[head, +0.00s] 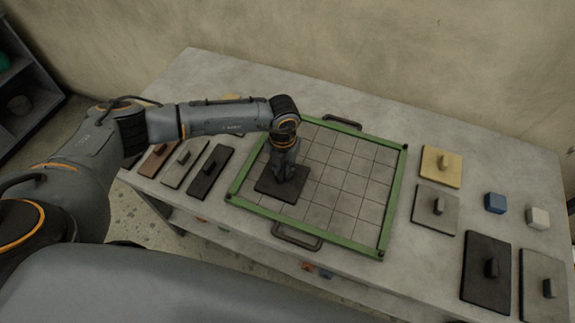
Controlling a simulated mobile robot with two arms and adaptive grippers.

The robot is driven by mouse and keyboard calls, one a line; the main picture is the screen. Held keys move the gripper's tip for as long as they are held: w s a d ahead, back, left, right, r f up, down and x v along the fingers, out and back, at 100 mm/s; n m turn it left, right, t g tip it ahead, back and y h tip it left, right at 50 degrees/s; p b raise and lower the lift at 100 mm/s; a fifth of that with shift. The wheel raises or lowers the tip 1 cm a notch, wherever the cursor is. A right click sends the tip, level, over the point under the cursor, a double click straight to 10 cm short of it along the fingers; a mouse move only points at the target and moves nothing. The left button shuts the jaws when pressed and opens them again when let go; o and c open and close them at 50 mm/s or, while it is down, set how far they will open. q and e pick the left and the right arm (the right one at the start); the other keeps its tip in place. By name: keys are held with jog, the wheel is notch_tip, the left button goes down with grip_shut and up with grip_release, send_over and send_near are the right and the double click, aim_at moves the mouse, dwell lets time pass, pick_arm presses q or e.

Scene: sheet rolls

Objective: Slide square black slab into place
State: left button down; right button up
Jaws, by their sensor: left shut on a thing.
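The square black slab (268,185) lies at the near left part of the green-framed grid tray (233,193). Its near left edge is close to the tray's left rim; I cannot tell if they touch, or if the slab lies flat on the grid. My left gripper (284,174) points down over it and is shut on it, most likely by its knob, which the gripper hides. My right gripper is not in view.
Left of the tray lie a long black slab (211,172), a grey slab (184,164) and a brown slab (157,160). At right lie a tan slab (441,167), a grey slab (433,222), a large black slab (485,275), a blue cube (495,203) and a white cube (538,218). The tray's right cells are bare.

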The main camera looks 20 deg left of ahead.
aim_at(265, 182)
pick_arm(q)
jog(key=shift+s+a+p, duration=0.4)
jog(key=shift+s+a, duration=0.3)
jog(key=shift+a, duration=0.1)
jog(key=shift+s+a+p, duration=0.6)
jog(key=shift+s+a, duration=0.6)
jog(key=shift+a, duration=0.1)
jog(key=c, duration=1.2)
grip_release()
jog(key=shift+o, duration=0.2)
